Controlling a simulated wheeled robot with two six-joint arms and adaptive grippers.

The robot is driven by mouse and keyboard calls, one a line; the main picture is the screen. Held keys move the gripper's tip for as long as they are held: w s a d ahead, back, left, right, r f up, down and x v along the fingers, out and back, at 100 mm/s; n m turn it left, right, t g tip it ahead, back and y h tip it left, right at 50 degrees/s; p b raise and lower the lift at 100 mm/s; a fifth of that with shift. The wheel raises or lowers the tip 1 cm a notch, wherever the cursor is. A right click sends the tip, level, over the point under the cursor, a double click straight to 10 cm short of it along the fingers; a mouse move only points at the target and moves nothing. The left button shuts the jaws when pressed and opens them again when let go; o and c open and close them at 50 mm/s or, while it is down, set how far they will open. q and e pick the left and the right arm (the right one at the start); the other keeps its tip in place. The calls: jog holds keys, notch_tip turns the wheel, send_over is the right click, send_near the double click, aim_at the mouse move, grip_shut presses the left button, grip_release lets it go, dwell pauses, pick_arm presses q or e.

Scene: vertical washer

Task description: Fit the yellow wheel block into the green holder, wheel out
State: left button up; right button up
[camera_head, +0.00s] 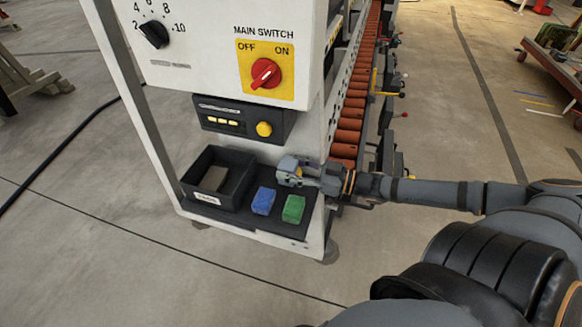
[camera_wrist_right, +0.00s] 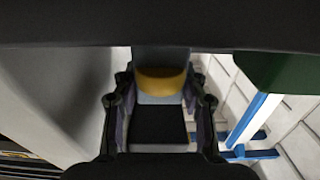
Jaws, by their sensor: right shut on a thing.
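The green holder (camera_head: 293,208) sits on the black shelf at the foot of the white machine, right of a similar blue block (camera_head: 263,201). My right gripper (camera_head: 290,171) is just above and behind the green holder, apart from it in the picture. It is shut on the yellow wheel block, which shows in the right wrist view as a rounded yellow piece (camera_wrist_right: 161,82) between the fingers. My left gripper is not in view.
A black open bin (camera_head: 230,198) with a grey-brown item inside stands left of the blocks. The control box with a yellow knob (camera_head: 264,129) and the main switch (camera_head: 265,74) are above. An orange roller conveyor (camera_head: 350,125) runs behind. The floor in front is clear.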

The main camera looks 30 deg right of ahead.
aim_at(291, 164)
notch_tip(291, 164, up, 4)
jog(key=p, duration=0.3)
jog(key=shift+r, duration=0.25)
jog(key=shift+r+p, duration=0.65)
jog(key=shift+p, duration=0.2)
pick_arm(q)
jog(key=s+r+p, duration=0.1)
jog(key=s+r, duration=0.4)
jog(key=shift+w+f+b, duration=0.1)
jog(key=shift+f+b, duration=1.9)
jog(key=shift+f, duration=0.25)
pick_arm(e)
jog(key=s+a, duration=1.2)
jog(key=a, duration=0.3)
jog(key=shift+s+f, duration=0.25)
jog(key=shift+s, duration=0.1)
